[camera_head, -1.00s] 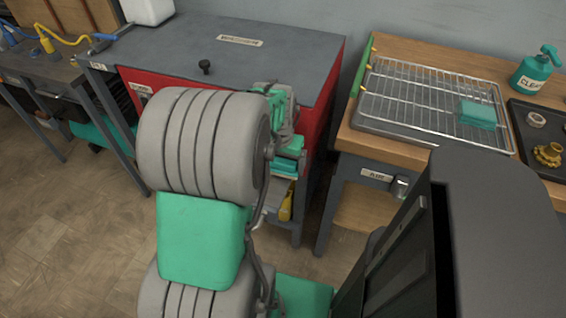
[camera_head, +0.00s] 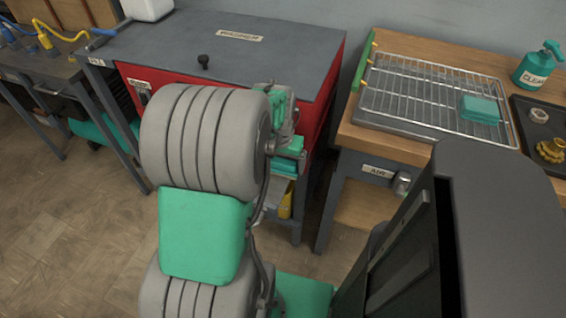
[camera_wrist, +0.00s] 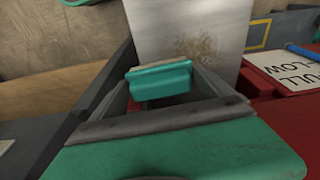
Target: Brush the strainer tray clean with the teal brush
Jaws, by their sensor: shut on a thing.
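My gripper (camera_wrist: 163,74) is shut on the teal brush (camera_wrist: 160,84), which shows as a teal block between the dark fingers in the wrist view. In the head view my arm hides most of the gripper and the tray.
A red cabinet with a grey top (camera_head: 285,60) stands behind my arm. On the wooden bench to the right are a wire rack (camera_head: 420,90), a teal block (camera_head: 480,109), a dark tray (camera_head: 522,118) with small parts, and a teal spray bottle (camera_head: 536,68).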

